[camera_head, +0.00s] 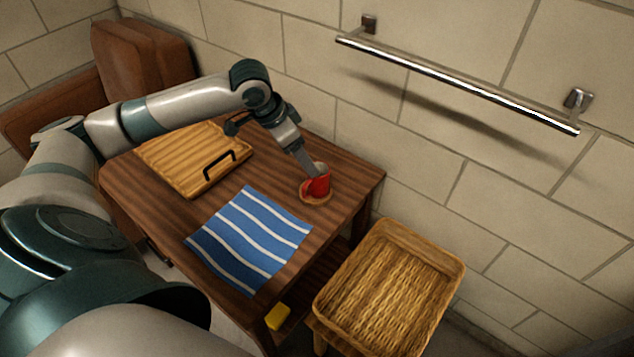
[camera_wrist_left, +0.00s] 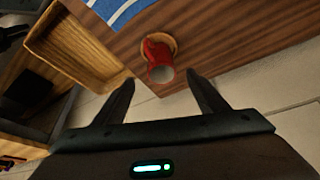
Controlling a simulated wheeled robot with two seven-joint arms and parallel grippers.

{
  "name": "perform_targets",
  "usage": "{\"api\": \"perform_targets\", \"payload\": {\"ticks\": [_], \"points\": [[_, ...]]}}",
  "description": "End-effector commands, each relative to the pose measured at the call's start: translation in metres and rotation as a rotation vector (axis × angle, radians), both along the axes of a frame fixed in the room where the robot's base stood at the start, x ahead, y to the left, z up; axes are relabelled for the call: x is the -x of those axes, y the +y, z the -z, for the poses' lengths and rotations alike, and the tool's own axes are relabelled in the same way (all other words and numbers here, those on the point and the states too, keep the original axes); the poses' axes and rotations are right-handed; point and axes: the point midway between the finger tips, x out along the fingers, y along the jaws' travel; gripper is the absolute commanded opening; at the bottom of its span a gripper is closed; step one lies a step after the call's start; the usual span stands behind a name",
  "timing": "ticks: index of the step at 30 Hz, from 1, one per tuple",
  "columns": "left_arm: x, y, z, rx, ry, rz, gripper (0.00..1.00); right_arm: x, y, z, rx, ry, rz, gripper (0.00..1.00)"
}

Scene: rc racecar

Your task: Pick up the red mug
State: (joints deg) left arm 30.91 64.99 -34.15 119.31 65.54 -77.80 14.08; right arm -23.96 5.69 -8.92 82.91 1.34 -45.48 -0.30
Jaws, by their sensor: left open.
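The red mug (camera_head: 319,187) stands on a round tan coaster (camera_head: 316,201) near the right edge of the wooden table. My left gripper (camera_head: 313,172) reaches down to it from above and partly covers it in the head view. In the left wrist view the red mug (camera_wrist_left: 157,57) sits just beyond the two spread fingers of my left gripper (camera_wrist_left: 156,88), roughly midway between them. The fingers are open and nothing is held. The coaster (camera_wrist_left: 173,42) shows behind the mug there. My right gripper is not in view.
A blue striped cloth (camera_head: 250,240) lies in front of the mug. A wooden tray with a black handle (camera_head: 187,163) lies at the back left of the table. A wicker basket (camera_head: 385,295) stands at the right. A metal towel bar (camera_head: 455,84) is on the wall.

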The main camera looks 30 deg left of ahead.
Motion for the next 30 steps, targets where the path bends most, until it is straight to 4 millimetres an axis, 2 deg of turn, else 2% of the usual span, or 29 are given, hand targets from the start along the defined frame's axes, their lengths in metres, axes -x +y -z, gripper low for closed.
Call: {"api": "perform_targets", "payload": {"ticks": [6, 12, 26, 30], "points": [[-0.013, -0.007, 0.038, 0.002, 0.003, -0.002, 0.66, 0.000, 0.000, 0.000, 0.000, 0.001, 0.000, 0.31], [-0.022, -0.011, 0.059, 0.000, 0.000, -0.001, 0.66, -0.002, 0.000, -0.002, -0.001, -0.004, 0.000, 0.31], [-0.024, -0.012, 0.065, 0.000, 0.000, -0.001, 0.66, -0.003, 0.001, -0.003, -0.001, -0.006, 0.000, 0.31], [-0.026, -0.014, 0.073, 0.002, 0.001, -0.001, 0.66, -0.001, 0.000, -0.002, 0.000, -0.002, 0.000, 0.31]]}}
